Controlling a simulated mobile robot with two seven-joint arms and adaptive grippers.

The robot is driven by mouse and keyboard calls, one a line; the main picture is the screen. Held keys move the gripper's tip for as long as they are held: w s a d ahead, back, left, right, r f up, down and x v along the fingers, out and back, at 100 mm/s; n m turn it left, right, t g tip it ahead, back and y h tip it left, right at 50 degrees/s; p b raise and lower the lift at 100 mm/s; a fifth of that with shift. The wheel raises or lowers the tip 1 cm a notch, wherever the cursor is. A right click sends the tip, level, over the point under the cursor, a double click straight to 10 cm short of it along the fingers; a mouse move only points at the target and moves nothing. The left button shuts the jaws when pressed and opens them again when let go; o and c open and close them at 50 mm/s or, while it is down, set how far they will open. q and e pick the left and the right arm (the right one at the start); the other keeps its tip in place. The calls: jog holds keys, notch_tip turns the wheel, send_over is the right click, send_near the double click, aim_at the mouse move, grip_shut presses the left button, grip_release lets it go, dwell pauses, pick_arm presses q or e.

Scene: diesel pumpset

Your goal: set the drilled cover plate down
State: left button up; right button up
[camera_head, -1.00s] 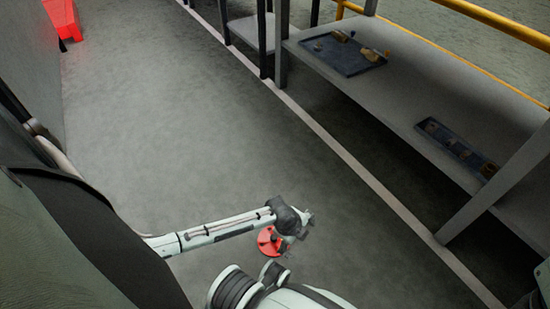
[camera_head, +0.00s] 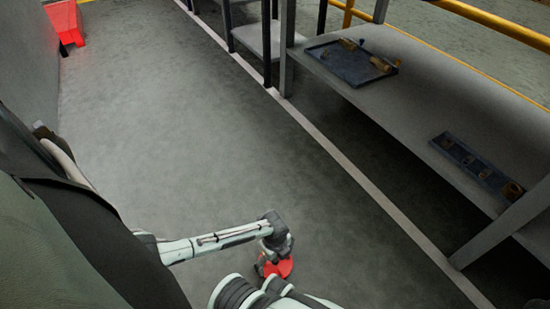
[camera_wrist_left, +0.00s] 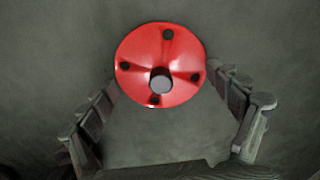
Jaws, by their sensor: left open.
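The drilled cover plate (camera_head: 283,268) is a red disc low in the head view, partly hidden by my left gripper. In the left wrist view the cover plate (camera_wrist_left: 160,47) shows its face, with several dark holes around a grey round centre. My left gripper (camera_head: 264,266) points downward at the plate at the end of the pale arm. In the left wrist view my left gripper (camera_wrist_left: 163,84) has its fingers spread wide, with the plate between and beyond the tips. I cannot tell whether the plate touches the floor. My right gripper is out of view.
A grey bench (camera_head: 420,115) at the right carries a blue tray (camera_head: 335,68) and a narrow compartment tray (camera_head: 455,152), both with small parts. A red object (camera_head: 66,22) stands far left by the wall. The grey floor (camera_head: 190,130) between is clear.

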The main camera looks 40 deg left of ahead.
pick_arm(q)
jog(key=shift+f, duration=0.15)
grip_shut()
dwell(0.6)
jog(key=shift+w, duration=0.1)
